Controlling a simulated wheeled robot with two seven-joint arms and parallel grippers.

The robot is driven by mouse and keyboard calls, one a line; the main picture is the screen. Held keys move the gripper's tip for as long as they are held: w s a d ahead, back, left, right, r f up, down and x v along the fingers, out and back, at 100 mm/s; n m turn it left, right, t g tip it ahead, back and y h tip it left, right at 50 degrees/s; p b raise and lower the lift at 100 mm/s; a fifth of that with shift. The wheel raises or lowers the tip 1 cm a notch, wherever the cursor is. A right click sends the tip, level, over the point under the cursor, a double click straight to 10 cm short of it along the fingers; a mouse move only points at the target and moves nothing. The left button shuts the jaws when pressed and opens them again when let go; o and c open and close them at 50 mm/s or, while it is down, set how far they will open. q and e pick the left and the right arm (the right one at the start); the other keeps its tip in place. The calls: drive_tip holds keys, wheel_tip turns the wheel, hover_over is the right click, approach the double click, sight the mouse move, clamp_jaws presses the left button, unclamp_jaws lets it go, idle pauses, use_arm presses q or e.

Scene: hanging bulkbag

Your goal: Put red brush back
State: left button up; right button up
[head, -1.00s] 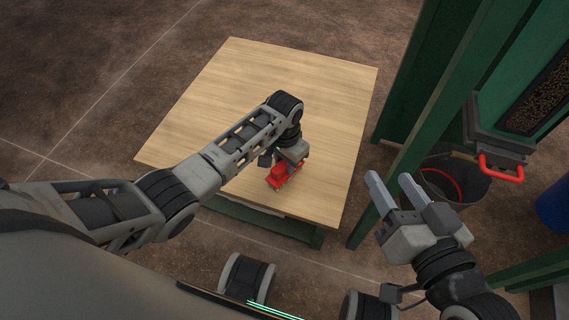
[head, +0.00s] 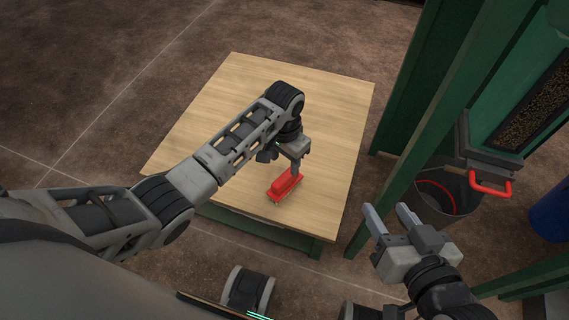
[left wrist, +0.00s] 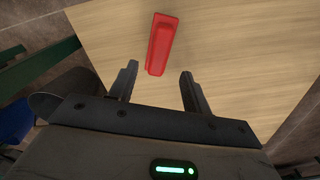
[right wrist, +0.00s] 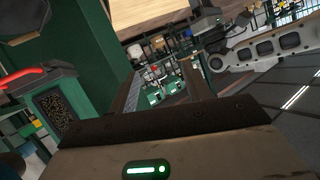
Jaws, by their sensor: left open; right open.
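The red brush (head: 284,186) lies on the wooden table (head: 240,90) near its front edge. In the left wrist view the red brush (left wrist: 161,43) lies on the bare wood just beyond my fingertips. My left gripper (head: 298,170) is over the table close to the brush; its fingers (left wrist: 158,78) are spread with nothing between them. My right gripper (head: 388,212) is open and empty, off the table to the right. The right wrist view shows its fingers, with no brush between them.
A green frame (head: 430,130) stands right of the table. A grey box with a red handle (head: 490,186) is fixed to it. A dark bucket (head: 440,190) stands below, with a blue barrel (head: 552,210) at the far right. Most of the tabletop is clear.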

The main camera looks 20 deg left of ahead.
use_arm(q)
drive_tip(key=shift+r+p, duration=0.45)
drive_tip(key=shift+r, duration=1.35)
use_arm(e)
drive_tip(key=shift+d+f+g, duration=0.25)
drive_tip(key=shift+f+g, duration=0.15)
drive_tip(key=shift+f, duration=0.15)
